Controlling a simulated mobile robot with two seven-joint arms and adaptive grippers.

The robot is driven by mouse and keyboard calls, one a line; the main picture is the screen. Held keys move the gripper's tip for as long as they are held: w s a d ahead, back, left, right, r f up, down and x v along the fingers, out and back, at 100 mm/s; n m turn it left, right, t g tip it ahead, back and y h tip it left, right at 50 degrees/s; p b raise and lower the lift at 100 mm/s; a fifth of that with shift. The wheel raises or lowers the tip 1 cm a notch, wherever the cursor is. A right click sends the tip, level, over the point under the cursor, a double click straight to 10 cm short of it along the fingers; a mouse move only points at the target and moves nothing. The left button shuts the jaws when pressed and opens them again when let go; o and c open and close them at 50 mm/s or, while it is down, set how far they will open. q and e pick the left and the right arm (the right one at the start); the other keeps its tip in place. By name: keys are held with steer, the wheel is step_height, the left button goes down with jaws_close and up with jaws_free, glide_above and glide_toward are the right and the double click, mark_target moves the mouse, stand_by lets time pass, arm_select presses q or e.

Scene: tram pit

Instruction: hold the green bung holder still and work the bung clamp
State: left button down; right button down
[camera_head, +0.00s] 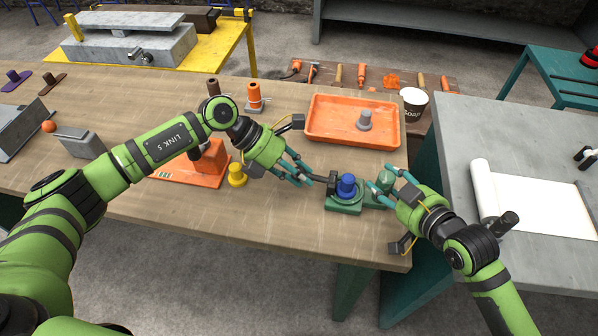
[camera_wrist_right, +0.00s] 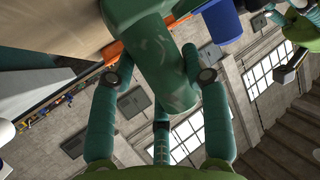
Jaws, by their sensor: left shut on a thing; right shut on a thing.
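The green bung holder (camera_head: 343,208) sits near the table's front right edge, with a blue bung (camera_head: 347,186) upright in it. My right gripper (camera_head: 385,186) is shut on the holder's green handle at its right side. In the right wrist view the handle (camera_wrist_right: 165,70) lies between my fingers, and part of the blue bung (camera_wrist_right: 221,20) shows above. My left gripper (camera_head: 309,177) is shut on the dark lever of the bung clamp (camera_head: 319,178), left of the bung. The lever's far end and the clamp's jaw are partly hidden.
An orange tray (camera_head: 320,136) with a grey bung (camera_head: 365,119) stands behind the holder. A yellow bung (camera_head: 237,175) and an orange stand (camera_head: 190,174) are to the left. A grey table (camera_head: 465,130) with a paper roll (camera_head: 484,190) is on the right.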

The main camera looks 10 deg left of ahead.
arm_select(q)
steer(key=c, duration=0.9)
jaws_free()
steer(key=shift+s+d+f, duration=0.1)
steer(key=shift+c, duration=0.2)
steer(key=shift+a+r, duration=0.4)
steer(key=shift+a, duration=0.05)
steer(key=v, duration=1.1)
